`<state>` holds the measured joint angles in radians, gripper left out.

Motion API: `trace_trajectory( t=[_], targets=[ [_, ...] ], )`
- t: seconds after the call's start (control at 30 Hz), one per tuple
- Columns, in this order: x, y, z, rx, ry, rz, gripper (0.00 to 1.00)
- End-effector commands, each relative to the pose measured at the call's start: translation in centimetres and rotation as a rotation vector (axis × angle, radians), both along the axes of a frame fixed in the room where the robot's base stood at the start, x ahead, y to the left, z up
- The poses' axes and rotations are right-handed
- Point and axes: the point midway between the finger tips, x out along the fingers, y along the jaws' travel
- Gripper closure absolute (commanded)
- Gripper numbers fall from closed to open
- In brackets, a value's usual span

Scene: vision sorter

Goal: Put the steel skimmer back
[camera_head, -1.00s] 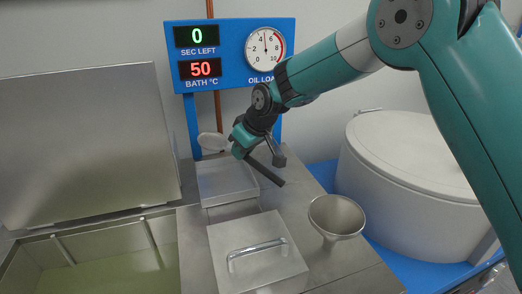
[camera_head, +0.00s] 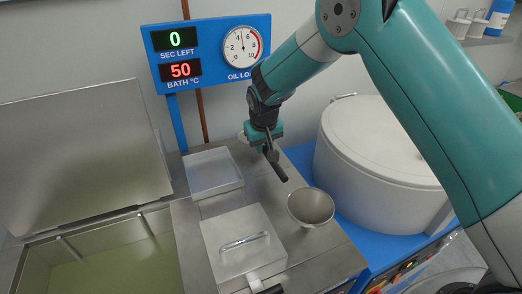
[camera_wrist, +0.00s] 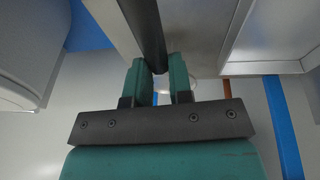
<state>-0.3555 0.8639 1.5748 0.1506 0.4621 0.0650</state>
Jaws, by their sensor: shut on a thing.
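The steel skimmer is in my gripper (camera_head: 268,148). Its dark handle (camera_head: 279,170) sticks out below the jaws, toward the camera, above the steel worktop. A small part of its pale round head (camera_head: 242,137) shows at the left behind the gripper; the rest is hidden. In the wrist view the two teal fingers (camera_wrist: 157,78) are closed on the dark handle (camera_wrist: 146,35), which runs up out of the picture. I cannot tell whether the skimmer touches anything besides my gripper.
A shallow steel tray (camera_head: 228,183) lies left of the gripper. A lidded steel box (camera_head: 215,232) and a steel funnel (camera_head: 311,207) stand nearer. A white drum (camera_head: 375,150) stands right. An open bath (camera_head: 105,262) is at left. A display panel (camera_head: 210,50) is behind.

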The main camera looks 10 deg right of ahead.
Motion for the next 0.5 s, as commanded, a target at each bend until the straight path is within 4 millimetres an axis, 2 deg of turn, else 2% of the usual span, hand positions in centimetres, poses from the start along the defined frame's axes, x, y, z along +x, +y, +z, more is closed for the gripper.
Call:
trace_trajectory(
  t=[0.3,0.5],
  targets=[
    [0.0,0.0,-3.8,0.001,0.0,0.001,1.0],
    [0.0,0.0,-4.0,0.001,-0.002,0.001,1.0]
  ],
)
